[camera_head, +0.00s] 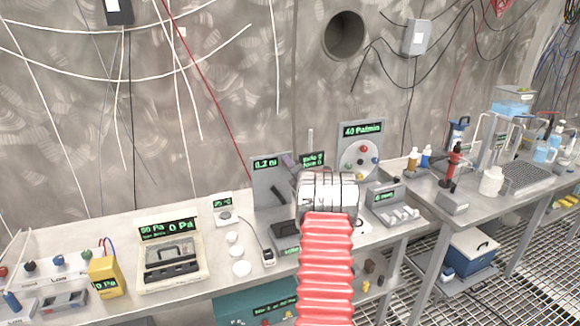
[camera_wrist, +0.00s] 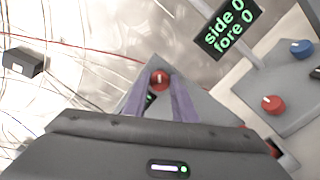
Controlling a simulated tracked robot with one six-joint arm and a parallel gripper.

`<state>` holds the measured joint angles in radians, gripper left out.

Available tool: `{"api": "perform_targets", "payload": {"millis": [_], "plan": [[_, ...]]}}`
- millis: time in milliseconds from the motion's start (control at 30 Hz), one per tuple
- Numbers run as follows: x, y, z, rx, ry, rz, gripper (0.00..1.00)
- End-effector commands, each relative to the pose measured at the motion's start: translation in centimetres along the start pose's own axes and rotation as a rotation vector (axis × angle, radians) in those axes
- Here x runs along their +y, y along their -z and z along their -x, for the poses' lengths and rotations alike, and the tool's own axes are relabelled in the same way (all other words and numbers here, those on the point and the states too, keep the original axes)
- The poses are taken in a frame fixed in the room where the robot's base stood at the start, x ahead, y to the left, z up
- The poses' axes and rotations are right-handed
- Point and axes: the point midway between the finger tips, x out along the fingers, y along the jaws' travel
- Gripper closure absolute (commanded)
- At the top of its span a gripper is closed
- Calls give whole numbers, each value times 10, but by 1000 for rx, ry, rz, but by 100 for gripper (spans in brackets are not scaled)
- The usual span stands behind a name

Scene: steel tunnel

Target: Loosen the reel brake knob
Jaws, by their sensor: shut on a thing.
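A red knob (camera_wrist: 159,80) with a white mark sits on a grey panel (camera_wrist: 127,83) in the wrist view. I take it to be the reel brake knob; no label on it is readable. My gripper (camera_wrist: 158,84) has its two purple fingers on either side of the knob and is shut on it. In the head view, the upright panel (camera_head: 264,188) with a "0.2 m" display stands on the bench. My own arm hides the knob and most of the gripper there.
A "side 0 fore 0" display (camera_wrist: 226,28) stands close by on a post. A panel with another red knob (camera_wrist: 273,105) and a blue knob (camera_wrist: 301,48) is at the right. The bench (camera_head: 205,287) carries several instruments, and cables hang along the wall.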

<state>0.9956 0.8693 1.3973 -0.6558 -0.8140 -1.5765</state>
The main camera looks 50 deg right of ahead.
Motion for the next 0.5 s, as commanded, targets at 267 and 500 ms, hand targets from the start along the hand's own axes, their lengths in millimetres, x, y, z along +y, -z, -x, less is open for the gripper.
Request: {"api": "perform_targets", "payload": {"millis": [267, 500], "plan": [[-2, 8, 0, 13, 3, 260, 98], [-3, 9, 0, 14, 2, 488, 98]]}}
